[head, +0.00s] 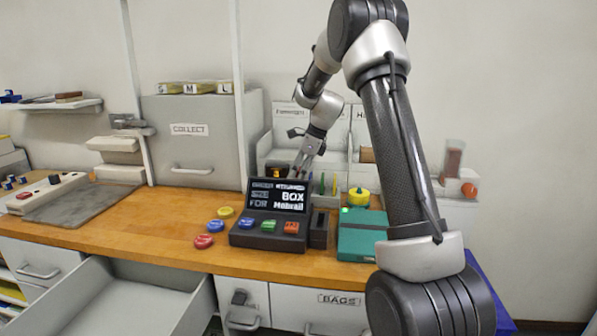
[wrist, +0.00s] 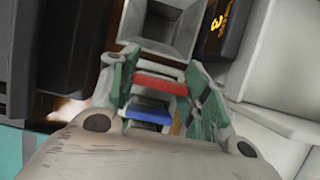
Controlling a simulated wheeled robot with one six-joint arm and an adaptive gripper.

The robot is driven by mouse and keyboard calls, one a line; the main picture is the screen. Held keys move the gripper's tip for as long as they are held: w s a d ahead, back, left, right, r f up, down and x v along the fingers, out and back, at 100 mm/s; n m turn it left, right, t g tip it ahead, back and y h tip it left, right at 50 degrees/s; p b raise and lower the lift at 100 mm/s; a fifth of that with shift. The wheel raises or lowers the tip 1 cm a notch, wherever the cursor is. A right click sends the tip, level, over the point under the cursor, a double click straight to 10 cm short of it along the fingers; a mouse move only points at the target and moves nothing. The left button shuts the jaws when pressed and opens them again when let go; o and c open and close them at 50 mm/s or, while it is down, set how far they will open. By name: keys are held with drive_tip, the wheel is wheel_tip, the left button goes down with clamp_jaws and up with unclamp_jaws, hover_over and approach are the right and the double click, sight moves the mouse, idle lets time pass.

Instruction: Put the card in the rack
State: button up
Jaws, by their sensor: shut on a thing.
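My gripper (head: 301,168) is above the back of the counter, behind the dark display console. The wrist view shows its green-padded fingers (wrist: 163,98) on both sides of a piece with red, pale and blue bands, which looks like the card (wrist: 160,83). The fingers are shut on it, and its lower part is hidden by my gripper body. The card cannot be made out in the head view. A small grey holder with thin green and yellow uprights, apparently the rack (head: 326,201), stands to the right of my gripper.
The display console (head: 268,212) and a teal box (head: 360,238) stand in front. Coloured discs (head: 204,241) lie left of the console. A yellow round item (head: 359,197) sits behind the teal box. A grey open-topped bin (wrist: 160,35) lies beyond the fingertips. An open drawer (head: 110,300) juts out below.

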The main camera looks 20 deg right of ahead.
drive_tip(key=shift+f, duration=0.7)
idle(0.4)
drive_tip(key=o, duration=0.9)
drive_tip(key=shift+r, duration=4.55)
